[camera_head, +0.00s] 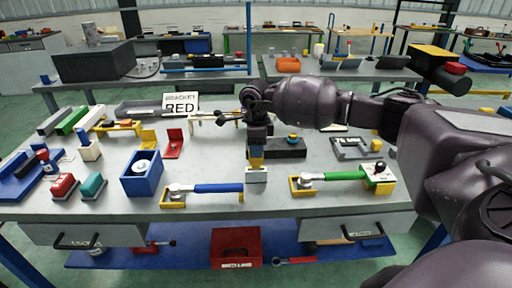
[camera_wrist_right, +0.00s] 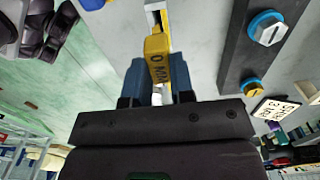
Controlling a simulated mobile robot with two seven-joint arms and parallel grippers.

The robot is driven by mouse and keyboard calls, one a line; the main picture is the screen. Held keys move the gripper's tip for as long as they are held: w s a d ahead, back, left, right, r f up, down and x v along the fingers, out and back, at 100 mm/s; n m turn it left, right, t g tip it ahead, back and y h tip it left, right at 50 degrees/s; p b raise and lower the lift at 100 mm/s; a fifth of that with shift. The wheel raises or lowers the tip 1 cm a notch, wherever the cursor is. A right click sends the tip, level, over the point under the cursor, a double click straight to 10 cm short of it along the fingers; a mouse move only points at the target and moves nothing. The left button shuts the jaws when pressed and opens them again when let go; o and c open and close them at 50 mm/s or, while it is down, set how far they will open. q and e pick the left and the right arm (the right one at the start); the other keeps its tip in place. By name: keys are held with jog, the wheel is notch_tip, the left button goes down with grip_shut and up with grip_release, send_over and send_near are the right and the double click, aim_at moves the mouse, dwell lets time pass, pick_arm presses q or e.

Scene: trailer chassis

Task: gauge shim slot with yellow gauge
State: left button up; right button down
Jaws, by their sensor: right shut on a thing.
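My right gripper (camera_head: 256,150) points down over the front middle of the bench. It is shut on the yellow gauge (camera_head: 256,164). In the right wrist view the gauge (camera_wrist_right: 157,55) sits between the blue fingertips of the right gripper (camera_wrist_right: 158,78), with dark lettering on its face. A small pale block (camera_head: 256,176) stands directly below the gauge in the head view; I take it as the slot piece. Its pale end (camera_wrist_right: 154,8) shows past the gauge in the wrist view. Whether the gauge's tip is inside the slot or just above it, I cannot tell. My left gripper is not in view.
A blue-handled wrench on a yellow holder (camera_head: 205,189) lies left of the block, a green-handled one (camera_head: 340,177) to the right. A blue bin (camera_head: 141,178) stands further left. The bench's front edge is close.

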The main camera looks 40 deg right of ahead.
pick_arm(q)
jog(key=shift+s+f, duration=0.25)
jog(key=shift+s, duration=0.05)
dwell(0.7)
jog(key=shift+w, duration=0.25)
pick_arm(e)
jog(key=shift+f, duration=0.25)
pick_arm(q)
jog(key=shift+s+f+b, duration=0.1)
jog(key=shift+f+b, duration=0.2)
jog(key=shift+b, duration=0.1)
pick_arm(e)
jog(key=shift+f, duration=0.35)
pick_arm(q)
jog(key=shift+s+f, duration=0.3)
pick_arm(e)
jog(key=shift+f, duration=0.35)
pick_arm(q)
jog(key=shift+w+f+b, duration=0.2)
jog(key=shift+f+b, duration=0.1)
jog(key=shift+b, duration=0.1)
pick_arm(e)
jog(key=shift+f, duration=0.55)
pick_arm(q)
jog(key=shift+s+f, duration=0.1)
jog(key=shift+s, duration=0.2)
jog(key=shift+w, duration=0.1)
pick_arm(e)
jog(key=shift+r, duration=0.15)
